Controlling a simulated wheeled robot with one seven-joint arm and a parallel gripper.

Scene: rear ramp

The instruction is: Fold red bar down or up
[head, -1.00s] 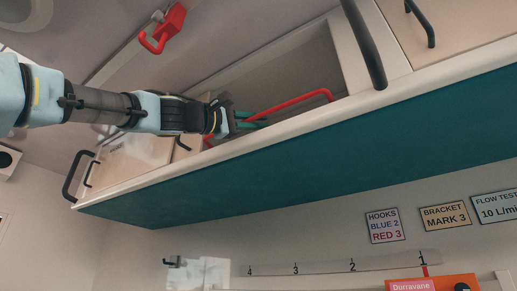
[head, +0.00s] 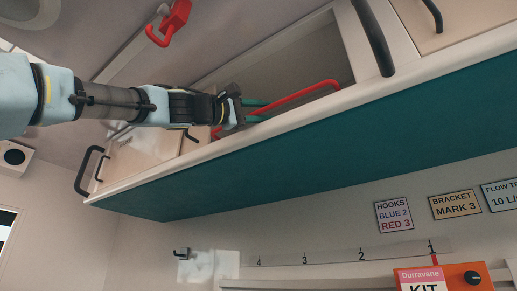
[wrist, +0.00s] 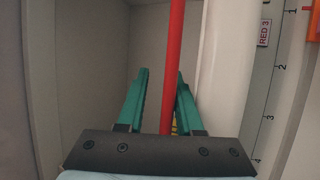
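The red bar (head: 305,91) runs along the front of an open compartment in the overhead locker, near its pale front edge. It also shows in the wrist view (wrist: 175,40), running straight away from my gripper. My gripper (head: 264,109) reaches to the bar from the left, with green fingers. In the wrist view my gripper (wrist: 161,74) has its fingers apart, with the bar between them and closer to the right finger. Contact between finger and bar is not clear. The bar's near end passes out of sight behind the gripper's dark body.
A pale locker edge (head: 290,104) lies close beside the bar. Black handles (head: 372,38) stand out from the locker. A red hook (head: 170,22) hangs from the ceiling rail. A numbered strip (head: 335,257) and an orange kit box (head: 443,279) are on the wall below.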

